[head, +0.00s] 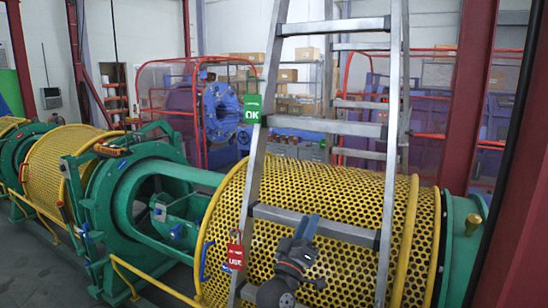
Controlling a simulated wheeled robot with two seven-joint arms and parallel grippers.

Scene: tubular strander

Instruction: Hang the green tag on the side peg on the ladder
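The green tag (252,109), marked OK, hangs upright at the left rail of the ladder (383,220), above the middle rungs. Its green loop shows above it at the rail's side; the peg itself is too small to make out. A red tag (235,256) hangs lower on the same rail. My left gripper (306,226), dark grey with blue fingertips, points up in front of the ladder's lower rungs. It is right of the red tag and well below and apart from the green tag. No object shows in it. The fingertips look close together, but any gap is unclear. My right gripper is out of view.
A yellow perforated drum (330,195) lies behind the ladder, between green machine frames (130,205). A yellow rail (155,283) runs along the lower left. A dark red post (468,90) stands at the right. Shelves with boxes (288,75) are at the back.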

